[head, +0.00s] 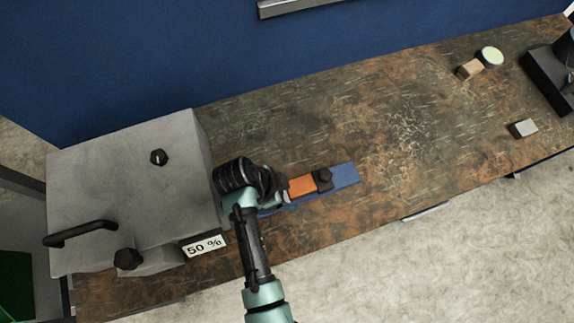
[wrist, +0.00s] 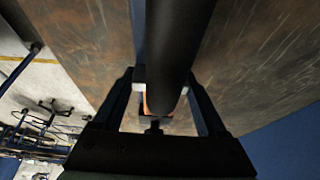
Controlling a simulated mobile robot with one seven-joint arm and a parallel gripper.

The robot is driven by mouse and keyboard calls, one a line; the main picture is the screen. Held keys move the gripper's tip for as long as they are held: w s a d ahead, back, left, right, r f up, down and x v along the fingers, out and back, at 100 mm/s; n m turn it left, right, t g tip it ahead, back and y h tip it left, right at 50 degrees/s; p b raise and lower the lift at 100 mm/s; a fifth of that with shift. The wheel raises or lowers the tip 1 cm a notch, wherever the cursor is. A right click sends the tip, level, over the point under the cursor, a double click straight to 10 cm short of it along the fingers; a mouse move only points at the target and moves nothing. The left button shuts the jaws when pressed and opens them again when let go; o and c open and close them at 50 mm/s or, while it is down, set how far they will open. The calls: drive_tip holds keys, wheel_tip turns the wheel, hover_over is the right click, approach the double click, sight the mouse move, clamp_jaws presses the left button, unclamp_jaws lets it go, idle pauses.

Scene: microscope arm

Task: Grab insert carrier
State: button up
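What looks like the insert carrier is an orange bar (head: 301,186) with a dark round knob (head: 322,179) at its right end. It lies on a blue strip (head: 345,175) on the bench, right of the grey box. My gripper (head: 279,194) is low over the bench at the bar's left end, and my wrist hides part of that end. In the wrist view, my gripper's two fingers (wrist: 160,84) stand apart with a dark cylinder (wrist: 173,45) in line between them. A sliver of orange shows beside the cylinder; whether the fingers touch anything is unclear.
The large grey box (head: 130,195) with a black handle and knobs stands close left of my gripper. A "50 %" label (head: 205,246) is at its front. Small blocks (head: 524,128) and a dark device (head: 550,75) are far right. The bench between is clear.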

clamp_jaws()
drive_tip(key=shift+w+r, duration=0.15)
